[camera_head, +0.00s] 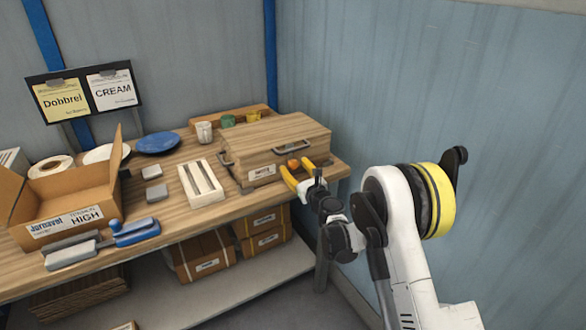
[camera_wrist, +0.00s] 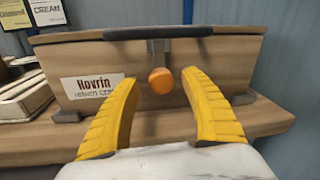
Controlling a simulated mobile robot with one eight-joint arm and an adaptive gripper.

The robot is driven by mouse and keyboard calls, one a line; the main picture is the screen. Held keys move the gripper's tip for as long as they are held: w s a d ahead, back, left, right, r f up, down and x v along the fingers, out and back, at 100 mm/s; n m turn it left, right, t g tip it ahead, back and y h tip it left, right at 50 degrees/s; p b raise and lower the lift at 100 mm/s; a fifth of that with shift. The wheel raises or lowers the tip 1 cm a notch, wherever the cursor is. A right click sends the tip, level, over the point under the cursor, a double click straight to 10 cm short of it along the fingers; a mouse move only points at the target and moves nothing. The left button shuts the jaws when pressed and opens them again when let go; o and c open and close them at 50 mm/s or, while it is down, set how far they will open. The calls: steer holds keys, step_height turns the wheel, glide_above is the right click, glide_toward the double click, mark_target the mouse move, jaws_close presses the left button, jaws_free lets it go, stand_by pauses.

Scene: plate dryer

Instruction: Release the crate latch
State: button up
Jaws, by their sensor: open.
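The wooden crate (camera_head: 262,146) is closed and sits at the right end of the workbench. Its front carries a white label, which reads Novrin in the wrist view (camera_wrist: 98,88). The latch (camera_wrist: 161,80) is an orange round knob below a grey metal strap, under the dark handle (camera_wrist: 158,33) on the crate's front. The knob also shows small in the head view (camera_head: 293,163). My gripper (camera_wrist: 170,82) has yellow fingers spread apart, with the knob seen between them. The fingers appear not to touch the knob; the exact gap in depth is unclear.
The wooden workbench (camera_head: 170,213) holds a white slotted plate rack (camera_head: 201,183), a blue plate (camera_head: 158,143), mugs (camera_head: 204,131), an open cardboard box (camera_head: 75,193) and a blue-handled tape tool (camera_head: 134,232). Boxes (camera_head: 203,255) stand on the shelf below. A blue wall is at right.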

steer(key=shift+x, duration=0.9)
jaws_close()
